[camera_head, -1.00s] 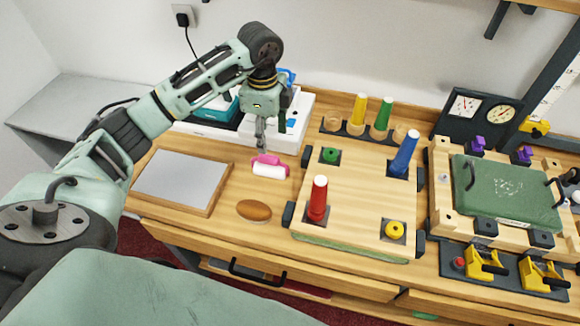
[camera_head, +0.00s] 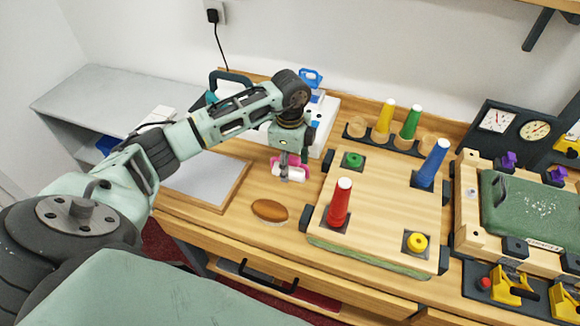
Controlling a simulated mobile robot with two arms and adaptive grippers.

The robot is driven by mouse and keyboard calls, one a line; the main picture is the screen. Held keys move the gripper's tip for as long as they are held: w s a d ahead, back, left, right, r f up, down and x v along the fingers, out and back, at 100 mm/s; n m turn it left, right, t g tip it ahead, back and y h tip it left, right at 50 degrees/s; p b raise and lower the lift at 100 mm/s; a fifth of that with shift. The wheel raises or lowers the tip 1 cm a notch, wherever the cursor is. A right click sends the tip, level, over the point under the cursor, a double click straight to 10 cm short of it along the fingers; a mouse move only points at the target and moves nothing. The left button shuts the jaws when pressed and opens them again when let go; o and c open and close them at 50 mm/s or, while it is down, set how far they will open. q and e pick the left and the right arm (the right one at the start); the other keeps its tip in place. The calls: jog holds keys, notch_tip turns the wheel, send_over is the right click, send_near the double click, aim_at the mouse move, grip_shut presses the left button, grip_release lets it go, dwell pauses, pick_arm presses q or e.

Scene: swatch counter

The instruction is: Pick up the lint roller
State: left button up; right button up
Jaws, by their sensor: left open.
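The lint roller (camera_head: 302,171), pink with a white roll, lies on the wooden counter left of the peg board. My left gripper (camera_head: 286,176) points down right over it, and its fingers cover the middle of the roller. The fingers are open. Whether they touch the roller cannot be told from this view. My right gripper is not in view.
A brown oval brush (camera_head: 269,211) lies in front of the roller. The peg board (camera_head: 375,213) with red and blue pegs stands close on the right. A grey panel (camera_head: 205,181) lies left. A white device (camera_head: 325,116) stands behind.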

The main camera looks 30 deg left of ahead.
pick_arm(q)
jog(key=shift+f, duration=1)
jog(key=c, duration=1.3)
